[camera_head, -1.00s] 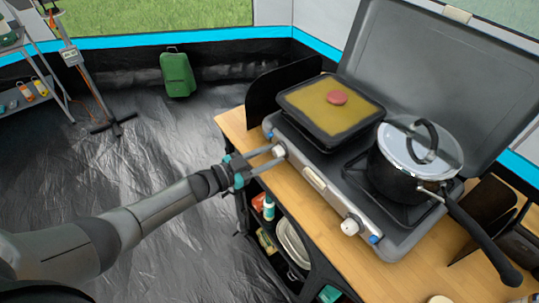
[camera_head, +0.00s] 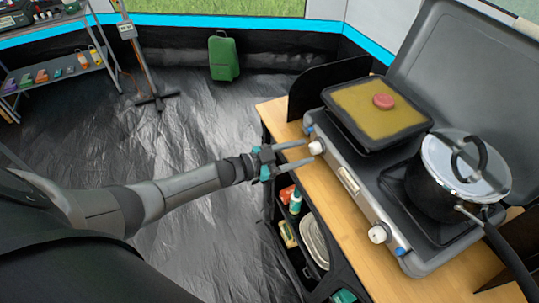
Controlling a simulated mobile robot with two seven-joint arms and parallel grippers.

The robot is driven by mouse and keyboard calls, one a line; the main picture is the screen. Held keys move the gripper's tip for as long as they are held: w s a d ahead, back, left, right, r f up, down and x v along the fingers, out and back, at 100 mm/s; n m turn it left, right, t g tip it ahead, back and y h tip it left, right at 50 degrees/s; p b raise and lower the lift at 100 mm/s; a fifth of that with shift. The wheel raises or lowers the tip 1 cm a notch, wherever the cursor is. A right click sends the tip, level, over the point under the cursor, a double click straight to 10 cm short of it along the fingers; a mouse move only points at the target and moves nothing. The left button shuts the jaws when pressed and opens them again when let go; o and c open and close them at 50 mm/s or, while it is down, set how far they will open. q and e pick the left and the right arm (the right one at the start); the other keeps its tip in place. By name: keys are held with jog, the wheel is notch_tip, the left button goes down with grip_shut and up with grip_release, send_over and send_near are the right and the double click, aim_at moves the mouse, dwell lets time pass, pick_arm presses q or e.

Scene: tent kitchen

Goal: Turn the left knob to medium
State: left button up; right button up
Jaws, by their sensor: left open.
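The left knob (camera_head: 316,147) is a white dial on the front face of the grey camp stove (camera_head: 354,198), at the end under the square pan. My left gripper (camera_head: 309,154) comes in from the left. Its two fingers are apart and point at the left knob, with the tips close to it. I cannot tell whether they touch it. The knob's exact setting is too small to read. The right knob (camera_head: 379,233) is white and sits nearer the front. My right gripper is not in view.
A square pan (camera_head: 362,142) with yellow content and a round pink piece stands on the left burner. A lidded black pot (camera_head: 436,190) stands on the right burner. The stove rests on a wooden counter (camera_head: 345,222) with shelves below. A green case (camera_head: 223,57) stands on the floor.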

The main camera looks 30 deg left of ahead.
pick_arm(q)
jog(key=p+v, duration=0.1)
jog(key=v, duration=1.2)
jog(key=shift+s, duration=0.15)
jog(key=s+a+f+n+g+y+b, duration=0.1)
jog(key=s+f+n+y+b, duration=0.3)
jog(key=f, duration=0.8)
jog(key=s+a+f+n+g+y+p, duration=0.15)
jog(key=s+f+y, duration=0.35)
jog(key=f, duration=0.7)
jog(key=s+d+f+n+g+b, duration=0.1)
jog(key=s+d+f+g, duration=0.1)
jog(key=s+f, duration=0.3)
jog(key=s+d+f+n+g+y+b, duration=0.1)
jog(key=s+d+f+g, duration=0.2)
jog(key=s, duration=0.9)
jog(key=s+d+f+n+g+y+b, duration=0.1)
jog(key=s+d+f+g, duration=0.2)
jog(key=s+f, duration=0.4)
jog(key=shift+s+d+f+g, duration=0.25)
jog(key=shift+s+g, duration=0.5)
jog(key=shift+s, duration=0.3)
jog(key=shift+w, duration=0.1)
